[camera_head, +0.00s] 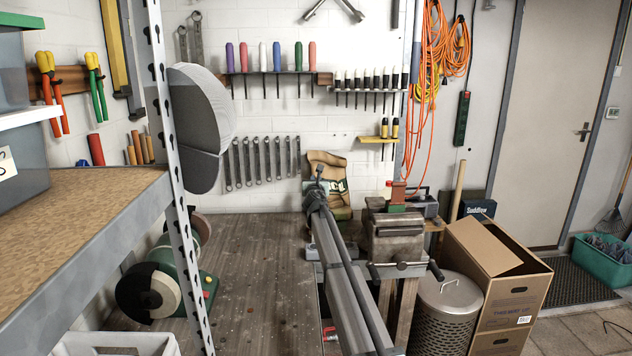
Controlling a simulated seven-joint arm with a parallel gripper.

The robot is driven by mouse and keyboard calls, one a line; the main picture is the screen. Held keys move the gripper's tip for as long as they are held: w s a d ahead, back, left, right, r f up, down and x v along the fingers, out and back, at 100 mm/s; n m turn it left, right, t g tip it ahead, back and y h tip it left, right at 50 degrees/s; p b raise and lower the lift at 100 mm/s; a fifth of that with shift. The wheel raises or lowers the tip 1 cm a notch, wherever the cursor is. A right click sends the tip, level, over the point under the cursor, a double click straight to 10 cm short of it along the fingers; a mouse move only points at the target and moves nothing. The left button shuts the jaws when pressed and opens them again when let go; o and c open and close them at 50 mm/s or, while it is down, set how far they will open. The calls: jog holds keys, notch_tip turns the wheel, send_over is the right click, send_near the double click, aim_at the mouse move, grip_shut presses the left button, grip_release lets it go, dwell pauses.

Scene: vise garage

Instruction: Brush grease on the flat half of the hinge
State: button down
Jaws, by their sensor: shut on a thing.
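The vise (396,238) stands right of centre on a wooden stand. A reddish-brown upright piece (398,195) rises from its top with a green part (397,208) below it; it looks like the hinge, but its flat half cannot be made out. My gripper (317,185) is at the far end of my long grey arm, left of the vise and apart from it. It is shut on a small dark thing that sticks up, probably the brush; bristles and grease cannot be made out.
A workbench (255,270) has clear room left of my arm. A bench grinder (165,290) stands at its left. A brown bag (328,178) sits behind my gripper. A metal bin (443,310) and cardboard box (495,275) stand right of the vise. A shelf upright (178,220) stands in the left foreground.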

jog(key=shift+f, duration=0.45)
dwell(0.8)
jog(key=shift+r, duration=0.1)
jog(key=shift+r, duration=3.45)
jog(key=shift+s, duration=0.1)
